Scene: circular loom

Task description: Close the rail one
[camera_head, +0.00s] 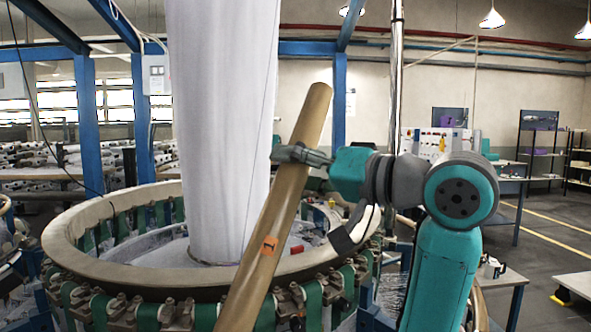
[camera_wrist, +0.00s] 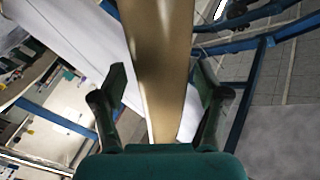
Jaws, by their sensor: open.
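Rail one is a long tan bar (camera_head: 282,200) with an orange tag (camera_head: 268,247) that seems to read 1. In the head view it stands tilted, its top leaning right, in front of the loom's ring. Its lower end runs out of the picture. My gripper (camera_head: 302,155) is at the upper part of the rail, reaching in from the right. In the wrist view the rail (camera_wrist: 160,50) runs between the two spread fingers of my gripper (camera_wrist: 162,90). Gaps show beside the rail; I cannot tell whether either finger touches it.
The loom's round tan ring (camera_head: 130,277) with green straps lies behind the rail. A tall white fabric column (camera_head: 222,110) rises from its middle. Blue posts (camera_head: 88,120) stand at the left. Tables and shelves (camera_head: 540,140) stand at the right, with open floor (camera_head: 555,235) before them.

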